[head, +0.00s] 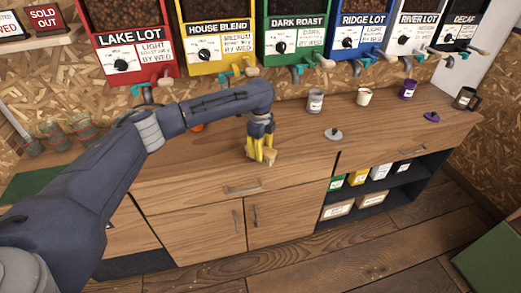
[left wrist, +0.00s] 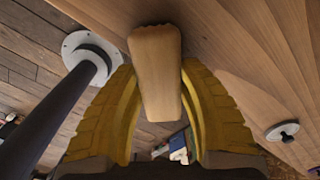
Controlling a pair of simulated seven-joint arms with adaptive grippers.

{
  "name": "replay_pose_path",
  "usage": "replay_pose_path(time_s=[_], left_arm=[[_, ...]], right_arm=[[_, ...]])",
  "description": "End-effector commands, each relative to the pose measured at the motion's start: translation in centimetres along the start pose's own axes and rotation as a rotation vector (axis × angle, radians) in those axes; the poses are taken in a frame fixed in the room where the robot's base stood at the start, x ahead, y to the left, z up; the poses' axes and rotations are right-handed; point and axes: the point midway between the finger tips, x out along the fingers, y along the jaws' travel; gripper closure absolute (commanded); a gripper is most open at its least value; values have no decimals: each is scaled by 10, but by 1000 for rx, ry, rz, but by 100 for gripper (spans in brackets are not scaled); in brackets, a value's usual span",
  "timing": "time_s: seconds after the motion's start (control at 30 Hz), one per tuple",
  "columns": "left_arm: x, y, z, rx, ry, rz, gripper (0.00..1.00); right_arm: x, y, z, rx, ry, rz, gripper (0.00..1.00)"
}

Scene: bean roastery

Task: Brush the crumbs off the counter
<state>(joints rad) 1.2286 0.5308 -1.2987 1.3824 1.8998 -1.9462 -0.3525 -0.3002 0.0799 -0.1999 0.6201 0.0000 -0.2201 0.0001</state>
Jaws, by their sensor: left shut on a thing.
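My left gripper (head: 262,153) is over the wooden counter (head: 300,160), near its front edge above a drawer. Its yellow fingers are shut on a light wooden brush (head: 269,157). In the left wrist view the brush's pale wooden body (left wrist: 155,70) sits between the two fingers (left wrist: 157,110). Its bristles cannot be made out. The brush appears low, at or just above the counter top; contact cannot be told. I cannot make out crumbs on the counter. My left arm hides part of the counter's left side. My right gripper is not in view.
A grey lid (head: 333,134), grey canister (head: 315,101), white cup (head: 364,97), purple canister (head: 408,88), purple lid (head: 431,116) and dark mug (head: 465,98) stand on the right. Bean dispensers (head: 223,45) line the back. The counter right of the gripper is clear up to the grey lid.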

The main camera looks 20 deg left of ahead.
Motion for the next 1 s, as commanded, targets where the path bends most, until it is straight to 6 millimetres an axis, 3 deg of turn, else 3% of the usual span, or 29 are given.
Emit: replay_pose_path(time_s=[0.5, 1.0], left_arm=[[-47, -3, 1, -2, -2, -9, 100], [-56, -3, 1, -2, -2, -9, 100]], right_arm=[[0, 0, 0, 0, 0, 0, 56], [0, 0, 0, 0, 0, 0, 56]])
